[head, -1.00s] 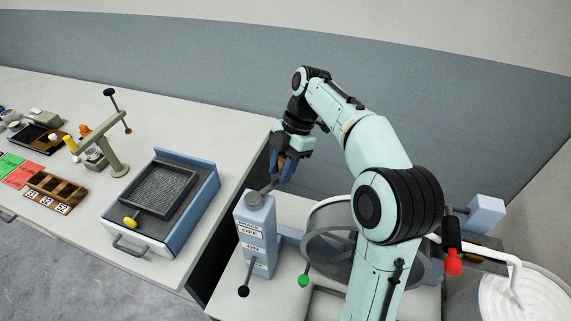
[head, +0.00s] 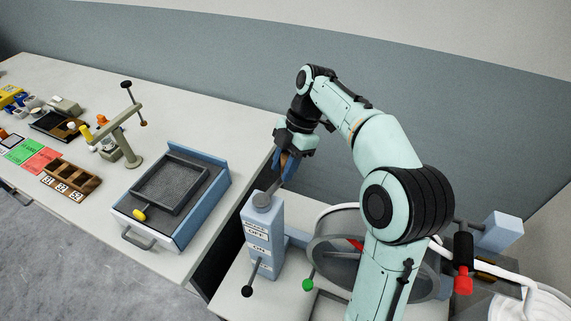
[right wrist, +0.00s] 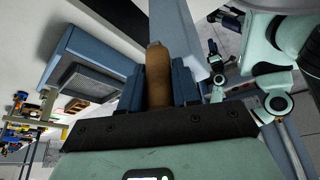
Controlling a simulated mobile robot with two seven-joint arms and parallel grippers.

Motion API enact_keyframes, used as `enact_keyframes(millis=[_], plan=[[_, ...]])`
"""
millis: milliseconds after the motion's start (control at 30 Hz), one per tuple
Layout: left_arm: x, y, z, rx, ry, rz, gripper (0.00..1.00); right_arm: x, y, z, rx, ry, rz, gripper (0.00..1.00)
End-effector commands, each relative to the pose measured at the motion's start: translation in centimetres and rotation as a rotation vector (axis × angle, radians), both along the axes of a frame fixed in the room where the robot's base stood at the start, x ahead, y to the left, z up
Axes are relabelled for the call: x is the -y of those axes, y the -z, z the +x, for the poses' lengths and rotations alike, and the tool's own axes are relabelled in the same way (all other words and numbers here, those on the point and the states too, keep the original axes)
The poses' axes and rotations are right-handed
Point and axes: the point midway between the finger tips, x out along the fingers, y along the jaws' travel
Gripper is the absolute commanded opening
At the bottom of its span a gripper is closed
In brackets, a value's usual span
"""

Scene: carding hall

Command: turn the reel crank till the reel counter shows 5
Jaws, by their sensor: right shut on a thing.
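The crank (head: 263,199) has a grey round hub on top of a blue-grey post (head: 262,238), with an arm reaching back and right. My right gripper (head: 287,166) is shut on the crank's brown handle, behind and right of the hub. In the right wrist view the brown handle (right wrist: 158,75) stands between the two dark blue fingers (right wrist: 158,92). A grey round reel drum (head: 330,255) with a red mark stands right of the post, partly hidden by my right arm. I cannot make out a counter reading. My left gripper is not in view.
The post carries OFF and ON labels and a black-knobbed lever (head: 247,291). A green-knobbed lever (head: 307,285) stands before the drum, and a red-ended handle (head: 463,281) at right. Left is a table with a blue-sided tray (head: 208,212) and a wooden compartment box (head: 72,178).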

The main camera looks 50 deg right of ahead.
Motion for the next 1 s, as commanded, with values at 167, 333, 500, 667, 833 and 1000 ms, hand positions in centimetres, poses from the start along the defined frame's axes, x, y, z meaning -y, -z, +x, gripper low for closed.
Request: enact_keyframes(millis=[167, 333, 500, 667, 833, 1000], plan=[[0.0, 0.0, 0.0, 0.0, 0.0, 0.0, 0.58, -0.3, 0.2, 0.1, -0.003, -0.005, 0.009, 0.53], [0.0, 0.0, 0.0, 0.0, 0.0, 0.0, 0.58, -0.2, 0.1, 0.0, -0.003, -0.004, 0.006, 0.53], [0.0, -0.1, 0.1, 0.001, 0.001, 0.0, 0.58, 0.0, -0.3, 0.0, -0.002, -0.002, 0.003, 0.53], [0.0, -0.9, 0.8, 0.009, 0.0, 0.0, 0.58, 0.9, -2.6, -0.1, 0.002, -0.001, 0.002, 0.53], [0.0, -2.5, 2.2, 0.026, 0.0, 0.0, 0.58, 2.4, -6.4, -0.2, 0.004, -0.001, 0.002, 0.53], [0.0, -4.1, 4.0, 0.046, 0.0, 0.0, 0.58, 3.7, -9.8, -0.5, 0.003, -0.001, 0.003, 0.53]])
